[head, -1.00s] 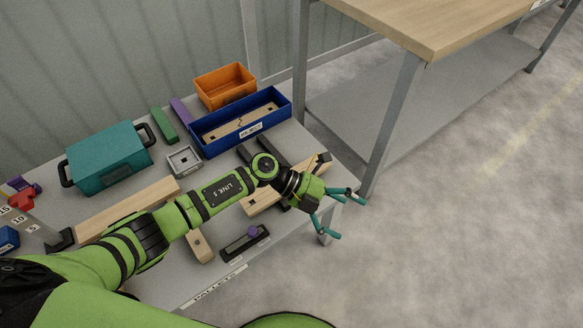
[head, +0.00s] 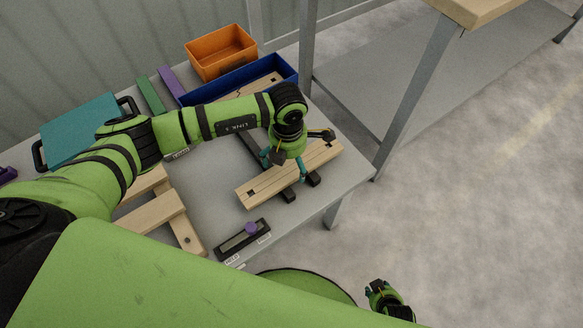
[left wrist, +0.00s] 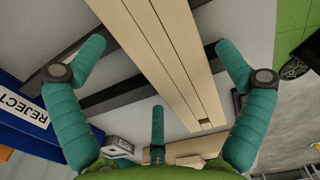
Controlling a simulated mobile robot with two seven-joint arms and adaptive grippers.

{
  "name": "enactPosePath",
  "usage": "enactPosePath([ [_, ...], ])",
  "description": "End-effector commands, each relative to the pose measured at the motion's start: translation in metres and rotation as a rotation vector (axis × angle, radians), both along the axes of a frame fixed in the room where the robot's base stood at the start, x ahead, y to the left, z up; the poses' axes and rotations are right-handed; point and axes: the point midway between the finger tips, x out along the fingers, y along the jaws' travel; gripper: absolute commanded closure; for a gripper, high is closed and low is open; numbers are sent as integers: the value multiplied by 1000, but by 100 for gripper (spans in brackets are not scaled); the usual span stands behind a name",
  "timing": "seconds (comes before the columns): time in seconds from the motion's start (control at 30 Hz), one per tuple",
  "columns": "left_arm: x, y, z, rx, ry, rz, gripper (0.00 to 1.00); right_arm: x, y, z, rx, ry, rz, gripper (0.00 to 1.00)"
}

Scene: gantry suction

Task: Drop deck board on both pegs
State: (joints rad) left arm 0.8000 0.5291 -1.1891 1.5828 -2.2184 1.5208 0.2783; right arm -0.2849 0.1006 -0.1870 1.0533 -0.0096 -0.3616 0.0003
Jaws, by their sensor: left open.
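Pale wooden deck boards (head: 268,184) lie side by side across two dark rails near the table's right end, a dark seam between them. A small dark square hole shows near the near-left end. My left gripper (head: 296,162) is above them, open and empty. In the left wrist view the wood (left wrist: 160,50) runs between its spread teal fingers, with no clear grip on it. Other wooden pieces (head: 150,215) lie left of centre, partly hidden by my left arm; one has a dark hole. I cannot make out pegs. My right gripper (head: 383,297) shows at the bottom, its jaws unclear.
A blue bin (head: 285,72) holding wood and an orange bin (head: 220,52) stand at the back. A teal case (head: 75,128) is at the left. A dark block with a purple knob (head: 240,236) sits near the front edge. A taller workbench (head: 480,12) stands at the right.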

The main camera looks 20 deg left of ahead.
Motion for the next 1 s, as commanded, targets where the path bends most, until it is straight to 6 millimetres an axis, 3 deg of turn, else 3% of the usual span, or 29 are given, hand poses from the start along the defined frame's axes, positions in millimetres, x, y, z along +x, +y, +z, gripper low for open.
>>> enactPosePath([
  [0.27,0,-1,-6,-1,-2,-1,0,0,0,0,0,2,-1,60],
  [0.3,0,0,-6,-1,-2,-1,8,0,0,0,0,2,-1,60],
  [0.4,0,0,-6,-2,-1,0,48,0,0,0,0,2,-1,60],
  [0.43,0,0,-6,-2,-1,0,54,0,0,0,0,2,-1,60],
  [0.8,0,-1,-4,-2,0,0,55,0,0,0,0,2,-1,60],
  [1.0,1,0,12,-3,-3,0,55,-1,0,2,1,-3,-1,60],
])
